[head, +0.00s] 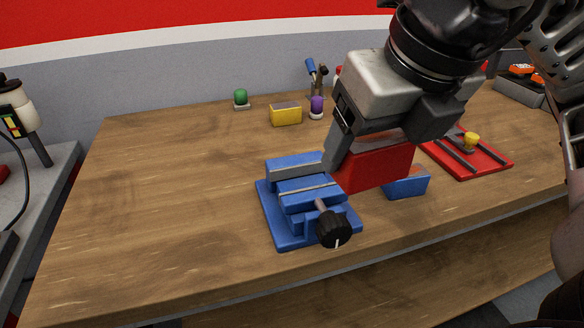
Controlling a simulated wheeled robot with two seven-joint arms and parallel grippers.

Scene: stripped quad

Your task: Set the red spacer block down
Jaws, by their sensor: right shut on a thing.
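The red spacer block (375,167) is in the middle right of the head view, just right of a blue vise (291,222). My right gripper (365,158) comes down from the top right and is shut on the red block. The block's upper part is hidden by the gripper. It overlaps the back of a blue block (410,186) in the picture. I cannot tell whether the red block touches the bench or the vise. My left gripper is not in view.
The wooden bench (150,205) is clear on the left. A yellow block (285,114), a green knob (240,97) and a purple knob (317,106) stand at the back. A red tray (490,163) with a yellow knob lies right. The vise's black handle (334,229) faces front.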

